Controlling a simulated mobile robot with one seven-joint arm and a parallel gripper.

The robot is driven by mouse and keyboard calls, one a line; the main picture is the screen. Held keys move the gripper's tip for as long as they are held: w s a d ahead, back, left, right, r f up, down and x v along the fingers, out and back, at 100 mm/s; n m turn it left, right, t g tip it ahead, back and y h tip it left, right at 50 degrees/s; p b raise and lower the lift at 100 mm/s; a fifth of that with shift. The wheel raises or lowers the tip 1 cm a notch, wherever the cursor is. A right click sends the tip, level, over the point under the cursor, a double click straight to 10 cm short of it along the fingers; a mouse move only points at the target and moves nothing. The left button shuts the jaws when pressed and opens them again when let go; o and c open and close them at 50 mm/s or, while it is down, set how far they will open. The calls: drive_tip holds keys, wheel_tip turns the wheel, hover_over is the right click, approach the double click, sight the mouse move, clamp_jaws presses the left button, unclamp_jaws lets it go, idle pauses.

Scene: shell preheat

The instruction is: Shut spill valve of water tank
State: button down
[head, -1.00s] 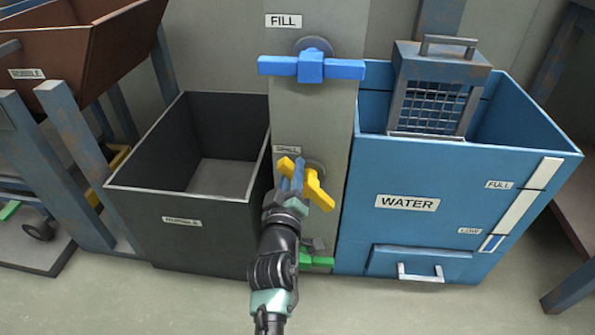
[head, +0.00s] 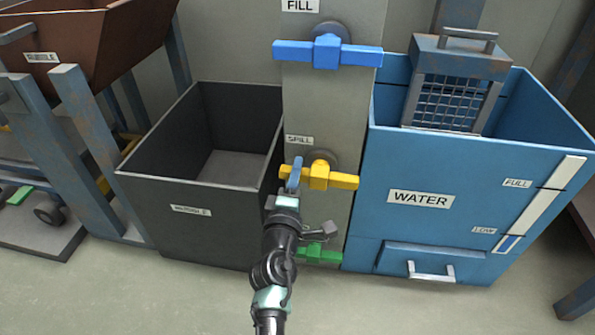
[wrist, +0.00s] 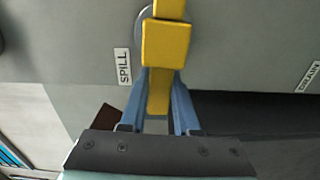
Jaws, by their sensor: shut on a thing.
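The yellow spill valve handle (head: 320,177) is on the grey panel under a SPILL label, and its bar lies about horizontal in the head view. My gripper (head: 294,175) is at the left end of this bar. In the wrist view my gripper (wrist: 160,108) has its two blue fingers shut on either side of the yellow handle (wrist: 166,45). The blue water tank (head: 470,220) stands to the right of the panel, with a WATER label and a level strip.
A blue fill valve (head: 327,52) is above the spill valve, and a green valve (head: 318,254) is below it. Clear floor lies in front.

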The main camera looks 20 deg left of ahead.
drive_tip(key=shift+f+n, duration=0.2)
drive_tip(key=shift+n, duration=0.2)
drive_tip(key=c, duration=0.6)
unclamp_jaws()
drive_tip(key=shift+c, duration=0.2)
drive_tip(key=p+v, duration=0.2)
drive_tip(key=v, duration=1.1)
drive_tip(key=shift+r, duration=0.1)
